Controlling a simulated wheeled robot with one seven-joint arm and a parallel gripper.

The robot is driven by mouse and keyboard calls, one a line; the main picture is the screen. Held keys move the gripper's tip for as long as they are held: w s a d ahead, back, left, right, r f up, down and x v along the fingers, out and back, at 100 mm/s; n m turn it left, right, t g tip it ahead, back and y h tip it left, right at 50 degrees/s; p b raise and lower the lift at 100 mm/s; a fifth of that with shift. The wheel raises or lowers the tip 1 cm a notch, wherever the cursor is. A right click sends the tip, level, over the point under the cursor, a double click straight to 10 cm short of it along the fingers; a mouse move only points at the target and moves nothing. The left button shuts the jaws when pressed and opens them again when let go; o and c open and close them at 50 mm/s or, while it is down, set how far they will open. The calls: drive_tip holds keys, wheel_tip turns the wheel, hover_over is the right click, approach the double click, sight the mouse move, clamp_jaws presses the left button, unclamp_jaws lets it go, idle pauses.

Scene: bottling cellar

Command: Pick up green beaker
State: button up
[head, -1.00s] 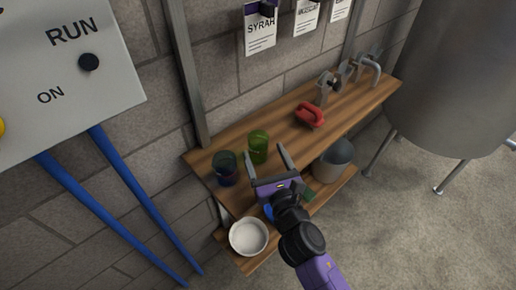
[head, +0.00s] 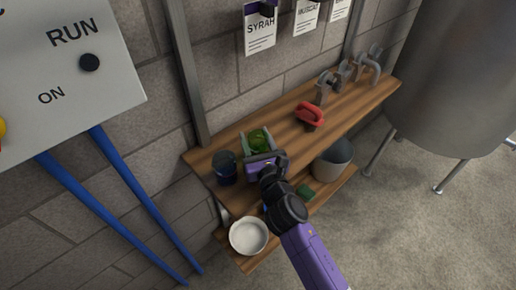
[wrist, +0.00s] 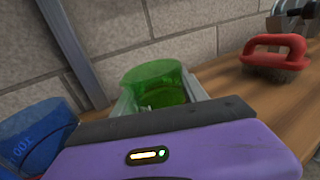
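The green beaker (head: 259,141) stands near the wall on the left part of the wooden shelf. It also shows in the wrist view (wrist: 153,82), its lower part hidden by my gripper. My gripper (head: 258,141) has one finger on each side of the beaker. In the wrist view my gripper's fingers (wrist: 158,92) sit close in against its walls, so it looks shut on the beaker. No lift off the shelf is visible.
A dark blue beaker (head: 225,169) stands just left of the green one. A red-handled brush (head: 309,115) and metal clamps (head: 345,74) lie to the right. A white bowl (head: 248,236), a grey bucket (head: 333,161) and a green block (head: 305,192) are lower down.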

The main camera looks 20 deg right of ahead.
drive_tip(key=c, duration=0.8)
drive_tip(key=shift+r, duration=0.15)
